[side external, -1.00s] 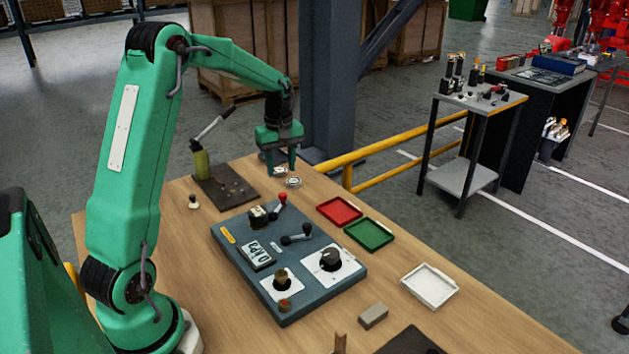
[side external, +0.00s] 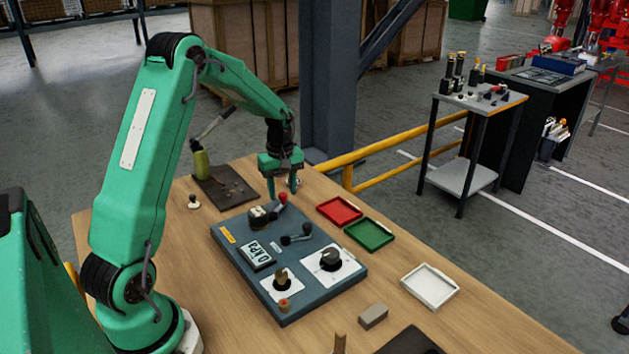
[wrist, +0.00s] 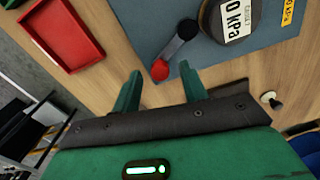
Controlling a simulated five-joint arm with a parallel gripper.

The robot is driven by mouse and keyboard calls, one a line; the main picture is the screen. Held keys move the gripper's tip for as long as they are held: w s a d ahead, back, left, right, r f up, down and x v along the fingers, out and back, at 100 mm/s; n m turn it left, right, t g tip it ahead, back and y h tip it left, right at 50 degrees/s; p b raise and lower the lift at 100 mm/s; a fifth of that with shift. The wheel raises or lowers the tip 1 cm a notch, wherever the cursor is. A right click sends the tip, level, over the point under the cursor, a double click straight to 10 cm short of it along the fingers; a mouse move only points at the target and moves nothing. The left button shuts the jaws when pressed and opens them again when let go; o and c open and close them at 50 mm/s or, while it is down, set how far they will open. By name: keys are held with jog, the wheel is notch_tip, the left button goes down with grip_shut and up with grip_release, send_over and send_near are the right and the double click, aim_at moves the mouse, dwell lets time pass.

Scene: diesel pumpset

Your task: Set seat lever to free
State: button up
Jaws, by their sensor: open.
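A lever with a red knob (side external: 283,197) stands at the far edge of the blue-grey panel (side external: 240,272). I cannot read a label naming it the seat lever. My gripper (side external: 283,191) is open above the far edge of the panel, fingers pointing down. The wrist view shows the open fingers (wrist: 160,75) on either side of the knob. I cannot tell whether they touch it.
A round gauge (wrist: 229,20) stands beside the lever. A second black lever (side external: 297,236), a display (side external: 259,256) and two knobs share the panel. Red (side external: 339,210), green (side external: 369,234) and white (side external: 430,287) trays lie to the right. A small knob (wrist: 271,100) stands on the table.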

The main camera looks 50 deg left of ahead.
jog(key=shift+f, duration=0.2)
grip_shut()
